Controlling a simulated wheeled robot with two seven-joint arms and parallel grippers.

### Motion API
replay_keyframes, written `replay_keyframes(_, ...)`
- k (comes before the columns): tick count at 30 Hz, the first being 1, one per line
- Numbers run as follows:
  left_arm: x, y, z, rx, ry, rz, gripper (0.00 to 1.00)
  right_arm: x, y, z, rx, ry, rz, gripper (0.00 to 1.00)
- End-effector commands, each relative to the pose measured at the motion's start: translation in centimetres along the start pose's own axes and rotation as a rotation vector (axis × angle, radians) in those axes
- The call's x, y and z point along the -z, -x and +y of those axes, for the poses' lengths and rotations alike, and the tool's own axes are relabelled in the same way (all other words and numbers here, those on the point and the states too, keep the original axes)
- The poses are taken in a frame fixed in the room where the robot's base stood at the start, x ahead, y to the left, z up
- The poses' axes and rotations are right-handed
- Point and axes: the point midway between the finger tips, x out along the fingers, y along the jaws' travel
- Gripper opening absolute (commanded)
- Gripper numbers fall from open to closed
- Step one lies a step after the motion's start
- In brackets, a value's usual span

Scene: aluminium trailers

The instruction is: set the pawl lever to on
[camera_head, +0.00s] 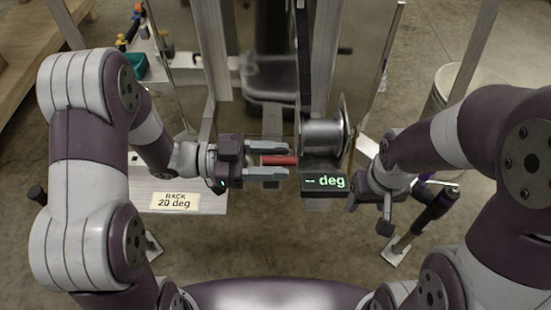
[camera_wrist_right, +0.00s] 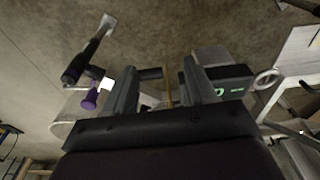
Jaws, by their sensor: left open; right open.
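A red grip (camera_head: 279,160), which looks like the pawl lever's handle, lies level just left of the winch drum (camera_head: 322,135). My left gripper (camera_head: 268,160) comes in from the left with its jaws open, one finger above and one below the red grip. I cannot tell whether they touch it. My right gripper (camera_head: 370,205) is right of the display box; in the right wrist view (camera_wrist_right: 160,80) its fingers are spread with nothing gripped between them. The lever's pivot and on mark are not visible.
A dark crank handle (camera_head: 436,207) stands close right of my right gripper. A white bin (camera_head: 455,90) stands behind.

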Motion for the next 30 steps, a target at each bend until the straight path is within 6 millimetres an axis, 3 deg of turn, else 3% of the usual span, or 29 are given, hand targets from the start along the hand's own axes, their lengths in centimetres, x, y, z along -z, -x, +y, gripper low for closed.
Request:
replay_keyframes(10,0.0,-0.5,0.0,0.001,0.000,0.000,0.46,0.0,0.0,0.0,0.000,0.000,0.000,0.56)
replay_keyframes(15,0.0,-0.5,0.0,0.000,0.001,0.000,0.00,0.0,0.0,0.0,0.000,0.000,0.000,0.56)
replay_keyframes(25,0.1,-0.6,0.0,-0.001,0.005,0.000,0.00,0.0,0.1,0.0,0.000,0.000,0.000,0.56)
replay_keyframes(30,0.6,-0.6,-0.3,-0.001,0.040,0.000,0.00,0.1,1.3,0.0,0.000,0.000,0.000,0.56)
